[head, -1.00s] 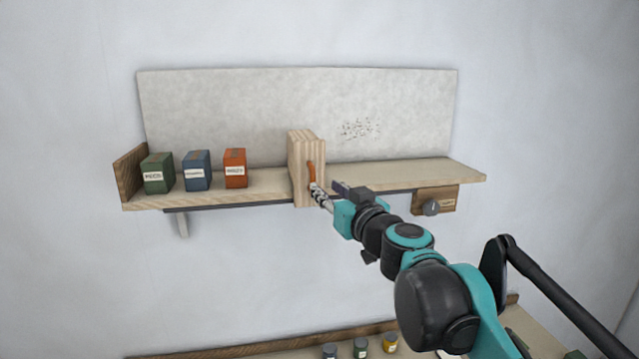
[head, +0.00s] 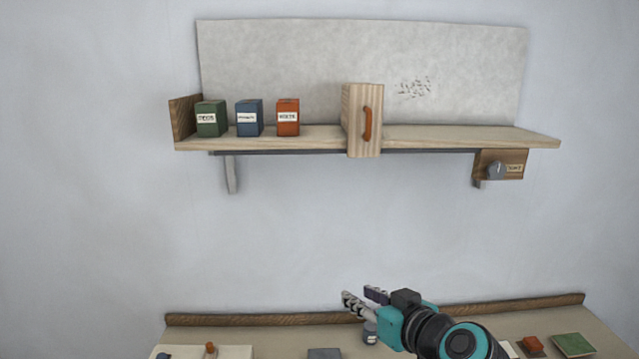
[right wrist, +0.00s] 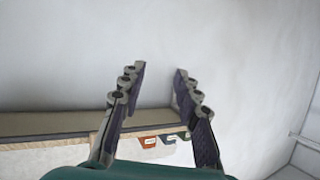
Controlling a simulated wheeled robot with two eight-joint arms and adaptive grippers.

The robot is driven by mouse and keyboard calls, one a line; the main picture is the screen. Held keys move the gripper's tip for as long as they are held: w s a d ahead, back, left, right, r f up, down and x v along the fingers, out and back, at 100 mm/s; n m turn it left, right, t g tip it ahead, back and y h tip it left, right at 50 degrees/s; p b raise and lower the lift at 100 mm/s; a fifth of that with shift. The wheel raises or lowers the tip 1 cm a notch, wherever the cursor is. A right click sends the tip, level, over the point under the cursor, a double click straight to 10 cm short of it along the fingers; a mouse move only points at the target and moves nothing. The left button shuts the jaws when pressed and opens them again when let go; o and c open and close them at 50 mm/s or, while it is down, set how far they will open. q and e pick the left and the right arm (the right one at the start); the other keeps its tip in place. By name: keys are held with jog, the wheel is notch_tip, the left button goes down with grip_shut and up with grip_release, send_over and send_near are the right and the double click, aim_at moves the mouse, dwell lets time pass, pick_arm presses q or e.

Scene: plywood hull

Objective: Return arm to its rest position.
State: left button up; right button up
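My right gripper (head: 364,297) is below the wall shelf, above the back edge of the lower bench. In the right wrist view its two fingers (right wrist: 158,92) stand apart with nothing between them. The wooden slider block (head: 361,120) with an orange handle (head: 367,124) stands on the shelf, well above and apart from the gripper. My left gripper is not in view.
The shelf (head: 450,139) holds green (head: 211,119), blue (head: 249,118) and orange (head: 288,118) boxes at its left. A knob box (head: 513,162) hangs under its right end. The lower bench (head: 270,333) carries several small items. The wall between is clear.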

jog(key=s+d+f+m+g+h+b, duration=0.1)
jog(key=s+d+f+g+h+b, duration=0.1)
jog(key=f, duration=1)
jog(key=s+d+f+m+g+h+b, duration=0.1)
jog(key=s+d+f+b, duration=0.3)
jog(key=f, duration=0.9)
jog(key=s+d+f+m+g+h+b, duration=0.2)
jog(key=s+f+b, duration=0.5)
jog(key=f, duration=0.6)
jog(key=shift+s+d+g+h, duration=0.35)
jog(key=shift+s+d, duration=0.25)
jog(key=shift+s, duration=0.5)
